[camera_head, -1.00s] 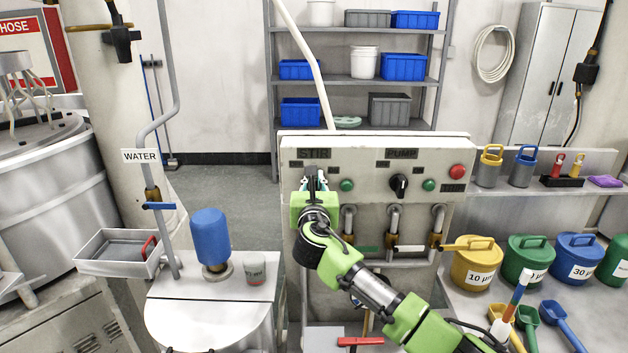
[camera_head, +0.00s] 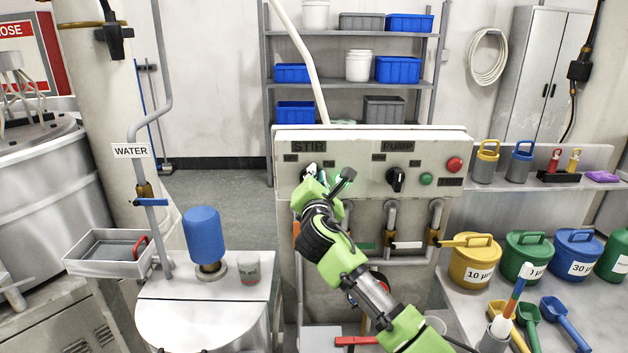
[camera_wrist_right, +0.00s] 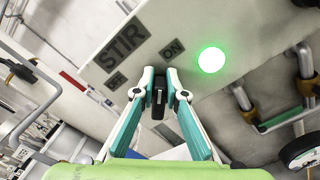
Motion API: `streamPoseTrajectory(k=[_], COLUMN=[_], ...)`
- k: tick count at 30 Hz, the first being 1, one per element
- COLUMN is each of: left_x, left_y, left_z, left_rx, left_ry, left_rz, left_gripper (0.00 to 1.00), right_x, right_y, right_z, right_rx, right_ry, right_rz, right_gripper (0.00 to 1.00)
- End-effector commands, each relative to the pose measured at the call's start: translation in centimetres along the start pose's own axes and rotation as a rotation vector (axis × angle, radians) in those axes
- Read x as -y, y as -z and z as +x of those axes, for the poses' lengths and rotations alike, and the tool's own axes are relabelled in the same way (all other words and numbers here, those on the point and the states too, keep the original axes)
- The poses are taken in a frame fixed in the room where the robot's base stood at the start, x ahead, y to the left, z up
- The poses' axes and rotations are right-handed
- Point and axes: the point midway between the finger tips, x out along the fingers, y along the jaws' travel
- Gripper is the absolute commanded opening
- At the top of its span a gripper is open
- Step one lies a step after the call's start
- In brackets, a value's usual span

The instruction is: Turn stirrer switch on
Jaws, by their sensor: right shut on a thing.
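The stirrer switch is a black knob (camera_wrist_right: 158,100) under the tilted STIR label (camera_wrist_right: 124,43) in the right wrist view. My right gripper (camera_wrist_right: 159,92) is shut on this knob, one fingertip on each side. The knob is turned relative to the panel and points toward the ON label (camera_wrist_right: 172,50). The round lamp beside it (camera_wrist_right: 211,60) glows bright green. In the head view my right gripper (camera_head: 313,176) is tilted at the left of the grey panel (camera_head: 365,153) and hides most of the knob and the lamp. My left gripper is not in view.
The PUMP knob (camera_head: 396,179), a dull green lamp (camera_head: 426,179) and a red button (camera_head: 454,164) sit right of my gripper. Pipes with valve handles (camera_head: 437,220) run below. A blue bottle (camera_head: 203,236) and a cup (camera_head: 247,267) stand on the left.

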Motion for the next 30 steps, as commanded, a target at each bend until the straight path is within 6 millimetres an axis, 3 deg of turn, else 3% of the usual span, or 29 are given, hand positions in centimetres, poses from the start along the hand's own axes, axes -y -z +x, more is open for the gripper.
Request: streamPoseTrajectory(k=[12, 30], left_x=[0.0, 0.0], left_y=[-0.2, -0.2], left_z=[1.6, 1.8], left_rx=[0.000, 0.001], left_ry=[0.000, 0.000], left_rz=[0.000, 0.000], left_gripper=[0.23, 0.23], right_x=[0.8, 0.8], right_y=[0.3, 0.3], right_z=[0.0, 0.0], right_rx=[-0.003, -0.003], right_ry=[0.002, 0.003], right_rz=[0.245, 0.302], right_gripper=[0.00, 0.00])
